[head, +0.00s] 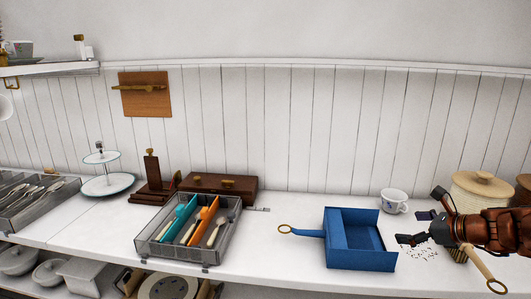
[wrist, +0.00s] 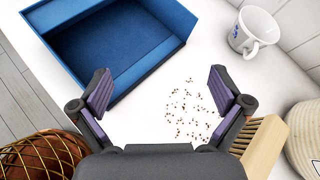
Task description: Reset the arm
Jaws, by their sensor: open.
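My gripper (head: 420,228) is at the right of the white counter in the head view, with its two fingers spread apart and nothing between them. In the wrist view the gripper (wrist: 165,92) points down over the counter, with a scatter of small brown crumbs (wrist: 188,110) in front of it. A blue dustpan (head: 360,258) lies on the counter left of the gripper, its handle pointing left. A wooden brush (wrist: 262,145) lies right of the fingers in the wrist view, partly hidden by my gripper; its handle (head: 484,268) shows below my arm in the head view.
A white cup (head: 393,201) stands behind the gripper. A lidded jar (head: 482,190) stands close behind my arm. A grey cutlery tray (head: 170,252), a dark wooden box (head: 232,188) and a tiered stand (head: 108,184) are further left. Bare counter lies between the cutlery tray and the dustpan.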

